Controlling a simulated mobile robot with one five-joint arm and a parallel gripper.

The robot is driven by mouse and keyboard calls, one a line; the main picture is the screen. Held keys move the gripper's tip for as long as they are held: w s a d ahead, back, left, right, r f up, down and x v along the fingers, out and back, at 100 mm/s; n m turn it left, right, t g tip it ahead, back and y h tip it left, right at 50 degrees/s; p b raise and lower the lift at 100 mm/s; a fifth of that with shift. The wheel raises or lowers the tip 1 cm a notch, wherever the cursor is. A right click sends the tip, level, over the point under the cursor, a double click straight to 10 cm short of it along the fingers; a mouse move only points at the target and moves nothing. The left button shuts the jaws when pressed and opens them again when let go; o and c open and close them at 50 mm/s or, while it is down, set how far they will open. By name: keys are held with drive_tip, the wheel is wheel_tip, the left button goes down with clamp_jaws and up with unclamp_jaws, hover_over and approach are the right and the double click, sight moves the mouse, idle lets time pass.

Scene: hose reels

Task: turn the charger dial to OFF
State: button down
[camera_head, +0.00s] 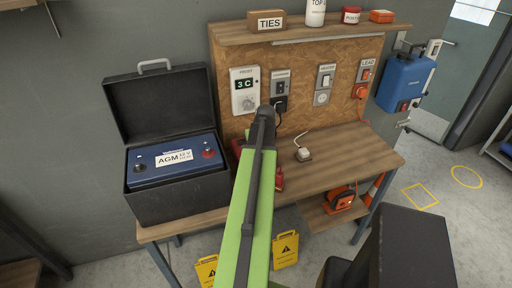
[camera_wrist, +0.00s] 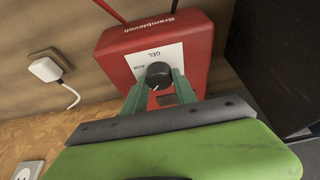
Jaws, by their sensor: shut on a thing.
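The red charger (camera_wrist: 196,30) fills the upper middle of the wrist view, with a white label panel and a black round dial (camera_wrist: 158,75).
An open black box (camera_head: 165,197) with a blue AGM battery (camera_head: 180,172) stands left on the workbench (camera_head: 350,157). A white plug with a cord (camera_head: 304,154) lies right of my arm. Outlets and switches line the back panel. Red and black leads leave the charger.

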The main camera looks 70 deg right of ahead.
drive_tip(key=n, duration=0.2)
drive_tip(key=n+t+y, duration=0.1)
drive_tip(key=n, duration=0.1)
drive_tip(key=shift+s+d+n+y, duration=0.1)
drive_tip(key=shift+d+n+y, duration=0.1)
drive_tip(key=shift+n+y, duration=0.1)
drive_tip(key=n+y, duration=0.1)
drive_tip(key=n, duration=0.3)
drive_tip(key=shift+t+y, duration=0.3)
drive_tip(key=c, duration=1)
unclamp_jaws()
drive_tip(key=p+v, duration=1.6)
drive_tip(key=v, duration=0.1)
drive_tip(key=shift+r, duration=0.2)
